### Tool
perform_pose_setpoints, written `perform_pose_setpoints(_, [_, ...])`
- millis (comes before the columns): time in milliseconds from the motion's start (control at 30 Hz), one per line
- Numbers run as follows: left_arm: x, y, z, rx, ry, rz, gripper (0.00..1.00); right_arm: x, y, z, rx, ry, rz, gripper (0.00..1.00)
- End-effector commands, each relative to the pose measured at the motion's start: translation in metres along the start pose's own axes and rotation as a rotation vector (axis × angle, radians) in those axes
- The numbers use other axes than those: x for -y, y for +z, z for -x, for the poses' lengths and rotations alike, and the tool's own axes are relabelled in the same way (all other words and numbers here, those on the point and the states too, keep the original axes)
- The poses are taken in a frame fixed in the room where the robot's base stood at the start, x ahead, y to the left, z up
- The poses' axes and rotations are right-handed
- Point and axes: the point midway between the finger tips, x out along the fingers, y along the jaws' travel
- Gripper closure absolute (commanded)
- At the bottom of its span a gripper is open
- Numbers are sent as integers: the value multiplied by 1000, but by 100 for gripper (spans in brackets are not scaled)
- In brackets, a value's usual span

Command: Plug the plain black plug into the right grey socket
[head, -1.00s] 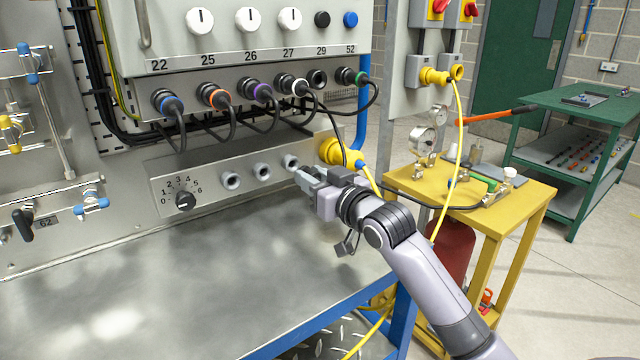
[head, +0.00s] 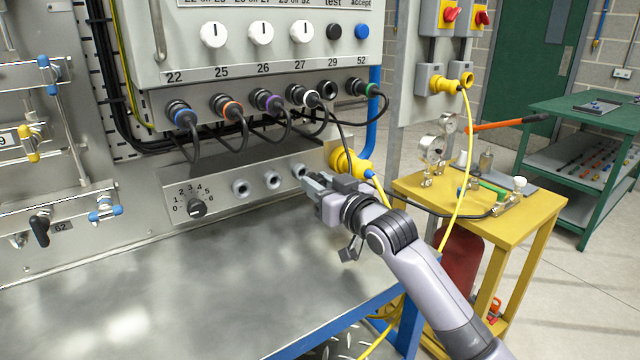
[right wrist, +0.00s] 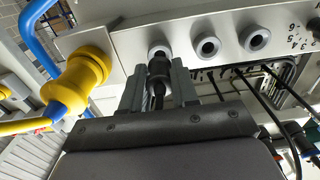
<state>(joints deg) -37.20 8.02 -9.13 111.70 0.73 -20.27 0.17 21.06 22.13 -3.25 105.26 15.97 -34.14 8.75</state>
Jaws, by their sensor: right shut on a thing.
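The plain black plug (right wrist: 158,72) is between the two fingers of my right gripper (right wrist: 158,88), which is shut on it. In the right wrist view its front end meets the ring of the right grey socket (right wrist: 160,50); I cannot tell how deep it sits. In the head view the right gripper (head: 312,183) is at the right grey socket (head: 298,171), and its fingers hide the plug. The middle grey socket (head: 271,180) and the left grey socket (head: 240,188) look empty. My left gripper is not in view.
A yellow connector (head: 350,162) sits close to the right of the right socket. A selector dial (head: 197,208) is at left. The metal bench top (head: 170,280) is clear. A yellow cart (head: 480,215) stands at right.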

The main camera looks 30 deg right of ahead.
Motion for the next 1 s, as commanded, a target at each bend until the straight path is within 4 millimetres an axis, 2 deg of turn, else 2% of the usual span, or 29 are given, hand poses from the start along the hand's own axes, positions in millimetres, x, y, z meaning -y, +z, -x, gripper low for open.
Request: perform_pose_setpoints(1000, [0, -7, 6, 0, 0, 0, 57, 0, 0, -5, 0, 0, 0, 100])
